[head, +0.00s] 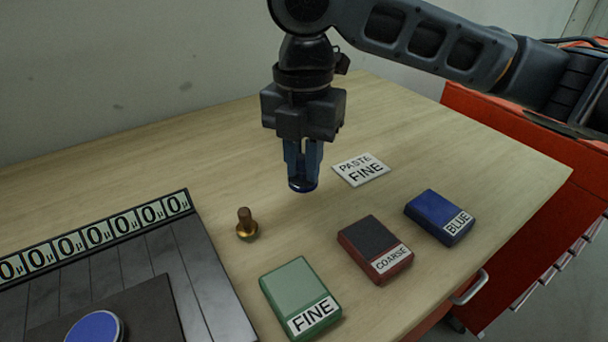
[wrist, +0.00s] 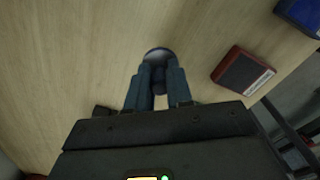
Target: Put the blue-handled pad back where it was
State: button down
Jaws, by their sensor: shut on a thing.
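My gripper (head: 303,172) points down over the middle of the wooden table and is shut on the blue-handled pad (head: 303,187). Only the pad's round, dark base shows below the fingertips; the fingers mostly hide its handle. In the wrist view the pad's round base (wrist: 158,54) shows at the tips of my gripper (wrist: 158,75). I cannot tell whether the pad touches the table or hangs just above it. It is left of a white card reading "PASTE FINE" (head: 361,169) and above right of a small brown-handled brass piece (head: 246,224).
A green "FINE" block (head: 300,290), a red "COARSE" block (head: 375,245) and a "BLUE" block (head: 438,213) stand in the front right. A dark slatted board (head: 205,275) with a number strip and a blue disc (head: 95,328) is at left. The table behind is clear.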

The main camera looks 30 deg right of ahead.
aim_at(303, 169)
jog(key=shift+f, duration=1.65)
jog(key=shift+f, duration=0.15)
jog(key=c, duration=1)
grip_release()
notch_tip(303, 169, up, 12)
jog(key=shift+r, duration=0.15)
